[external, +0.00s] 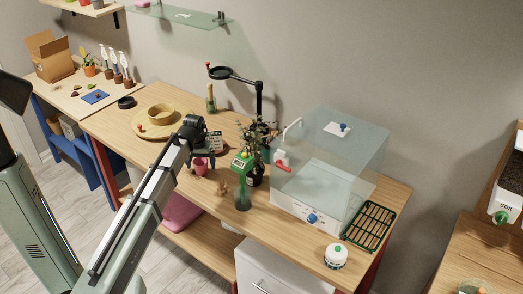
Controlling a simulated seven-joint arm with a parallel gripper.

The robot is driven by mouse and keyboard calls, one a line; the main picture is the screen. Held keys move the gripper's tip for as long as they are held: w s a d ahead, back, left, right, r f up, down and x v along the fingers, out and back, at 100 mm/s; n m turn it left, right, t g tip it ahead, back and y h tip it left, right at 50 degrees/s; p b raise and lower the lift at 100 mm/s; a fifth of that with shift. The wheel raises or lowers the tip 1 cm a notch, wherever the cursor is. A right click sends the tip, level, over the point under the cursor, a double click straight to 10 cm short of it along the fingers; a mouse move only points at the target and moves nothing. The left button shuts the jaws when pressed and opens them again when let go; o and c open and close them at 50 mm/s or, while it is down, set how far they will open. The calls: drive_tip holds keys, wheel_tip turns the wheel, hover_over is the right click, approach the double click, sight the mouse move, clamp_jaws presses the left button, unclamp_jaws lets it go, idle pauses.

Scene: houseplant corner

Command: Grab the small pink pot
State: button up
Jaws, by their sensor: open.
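The small pink pot (200,167) stands on the wooden table near its front edge, left of the green-labelled spray bottle. My gripper (205,156) is at the end of the arm, just above and behind the pot's rim in the external view. It is open and points down. The arm and gripper cover part of the area around the pot, so I cannot tell whether the fingers are beside its rim or still above it.
A spray bottle (242,182) and a leafy plant (262,142) stand to the right, near a clear propagator box (325,170). A round wooden tray (142,122) with a bowl (160,114) is to the left. A white-and-green jar (336,257) stands at the front right.

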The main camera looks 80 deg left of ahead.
drive_tip(key=shift+a+f, duration=0.1)
drive_tip(key=shift+f, duration=0.45)
drive_tip(key=c, duration=1.1)
